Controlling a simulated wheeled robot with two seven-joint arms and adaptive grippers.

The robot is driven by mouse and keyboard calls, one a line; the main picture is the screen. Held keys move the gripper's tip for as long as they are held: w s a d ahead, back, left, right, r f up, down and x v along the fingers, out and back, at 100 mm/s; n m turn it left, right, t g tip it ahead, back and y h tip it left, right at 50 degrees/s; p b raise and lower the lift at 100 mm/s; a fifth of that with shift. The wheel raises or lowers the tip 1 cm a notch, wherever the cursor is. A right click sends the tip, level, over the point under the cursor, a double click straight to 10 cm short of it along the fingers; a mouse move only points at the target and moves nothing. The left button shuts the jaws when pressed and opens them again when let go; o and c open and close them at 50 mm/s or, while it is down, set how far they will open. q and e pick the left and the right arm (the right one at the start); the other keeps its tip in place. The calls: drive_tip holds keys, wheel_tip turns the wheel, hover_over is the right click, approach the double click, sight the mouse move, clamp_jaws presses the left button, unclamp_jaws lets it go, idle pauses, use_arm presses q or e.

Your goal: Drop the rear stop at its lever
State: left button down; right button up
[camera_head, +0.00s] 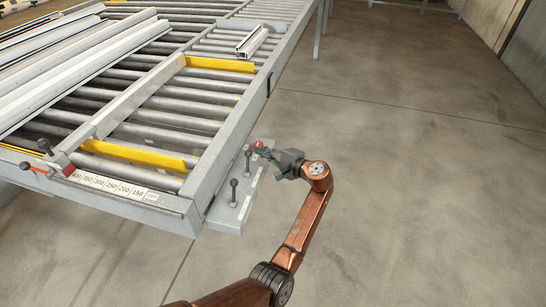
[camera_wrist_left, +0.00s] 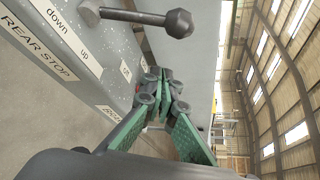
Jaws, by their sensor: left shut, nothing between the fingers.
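My left gripper (camera_head: 268,154) is shut and empty beside the red knob (camera_head: 258,145) at the far end of the grey lever panel (camera_head: 228,214). In the left wrist view its green fingers (camera_wrist_left: 160,98) are together. A dark lever with a round knob (camera_wrist_left: 178,22) crosses the top of that view, apart from the fingers. The label beside it (camera_wrist_left: 38,45) reads REAR STOP, with "down" and "up" marks. In the head view two dark levers stand on the panel, one nearer (camera_head: 234,190) and one farther (camera_head: 248,158). My right gripper is not in view.
The roller bench has a yellow bar across its far part (camera_head: 220,65) and another nearer (camera_head: 135,155). Long pale profiles (camera_head: 75,65) lie at left, and a short profile (camera_head: 252,41) lies farther back. A number scale (camera_head: 110,187) runs along the near edge. Open floor (camera_head: 420,160) is on the right.

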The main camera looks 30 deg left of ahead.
sight(248, 163)
use_arm(q)
drive_tip(key=shift+s+a+r, duration=0.1)
drive_tip(key=shift+s+r, duration=0.35)
drive_tip(key=shift+s, duration=0.45)
drive_tip(key=shift+s+r, duration=0.4)
drive_tip(key=shift+s, duration=0.45)
drive_tip(key=shift+s+r, duration=0.1)
drive_tip(key=shift+s, duration=0.05)
